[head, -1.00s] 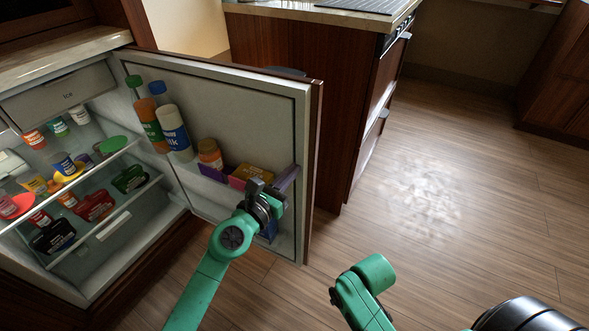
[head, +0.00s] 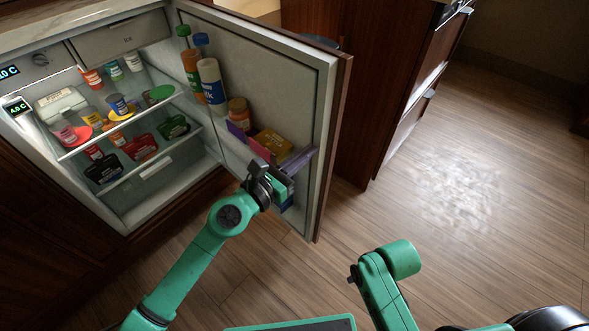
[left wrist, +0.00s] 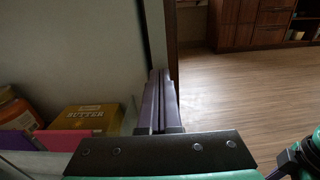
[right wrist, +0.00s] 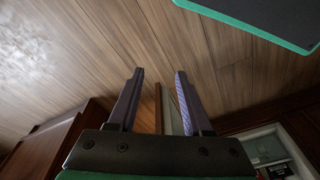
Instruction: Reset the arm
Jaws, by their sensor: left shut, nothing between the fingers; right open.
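My left gripper (head: 299,160) is in front of the inner side of the open fridge door (head: 268,92), beside the door shelf. In the left wrist view its two purple fingers (left wrist: 159,75) are together with nothing between them, just right of a yellow butter box (left wrist: 84,118). My right arm (head: 385,280) is bent low over the floor in the head view, where its fingers cannot be made out. In the right wrist view the right gripper (right wrist: 160,73) is open and empty, its fingers spread apart.
The fridge shelves (head: 125,122) hold several jars and packs. The door carries bottles such as a white one (head: 212,85), an orange jar (head: 239,112) and the butter box (head: 272,144). A wooden cabinet (head: 365,90) stands behind the door. The wooden floor (head: 470,200) at right is clear.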

